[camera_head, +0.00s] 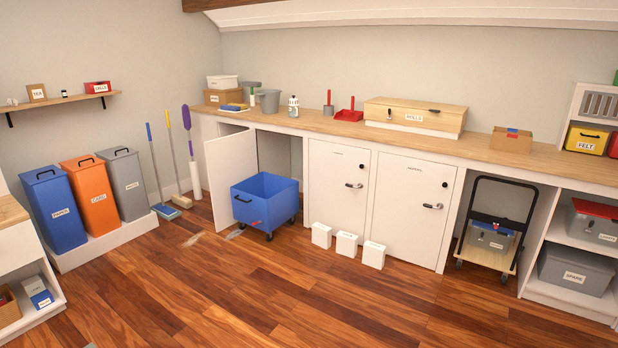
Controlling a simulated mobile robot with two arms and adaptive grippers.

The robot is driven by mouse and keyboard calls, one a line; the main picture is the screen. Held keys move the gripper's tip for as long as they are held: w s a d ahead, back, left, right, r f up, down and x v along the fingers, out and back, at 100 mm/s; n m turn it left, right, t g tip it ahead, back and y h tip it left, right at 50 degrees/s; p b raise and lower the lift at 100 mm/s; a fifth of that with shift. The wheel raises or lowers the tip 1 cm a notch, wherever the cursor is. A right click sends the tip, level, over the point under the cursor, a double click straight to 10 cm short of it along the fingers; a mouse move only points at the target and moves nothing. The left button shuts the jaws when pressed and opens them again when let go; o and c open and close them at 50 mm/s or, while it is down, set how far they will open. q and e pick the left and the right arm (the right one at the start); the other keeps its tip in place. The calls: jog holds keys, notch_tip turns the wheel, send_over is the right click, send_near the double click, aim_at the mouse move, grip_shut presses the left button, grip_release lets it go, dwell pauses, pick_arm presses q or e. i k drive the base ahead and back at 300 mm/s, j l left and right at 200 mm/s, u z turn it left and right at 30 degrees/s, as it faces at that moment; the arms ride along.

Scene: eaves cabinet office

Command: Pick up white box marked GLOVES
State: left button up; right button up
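No label reading GLOVES is legible from here. Three plain white boxes stand in a row on the wood floor in front of the white cabinet doors: a left one (321,235), a middle one (347,244) and a right one (374,254). No marking shows on their visible faces. Another white box (222,82) sits on a labelled cardboard box at the left end of the counter. Neither of my grippers is in view.
A blue wheeled cart (265,202) stands by an open cabinet door (229,178). Blue, orange and grey bins (122,184) stand at left, near brooms. A hand truck (489,227) holding a grey box stands at right. The foreground floor is mostly clear.

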aim_at(322, 234)
jog(key=i+j, duration=0.1)
jog(key=i, duration=2.1)
jog(key=i+z, duration=0.2)
jog(key=i, duration=0.25)
jog(key=i+j+z, duration=0.2)
jog(key=i, duration=0.25)
jog(key=i+j+z, duration=0.2)
jog(key=i, duration=0.25)
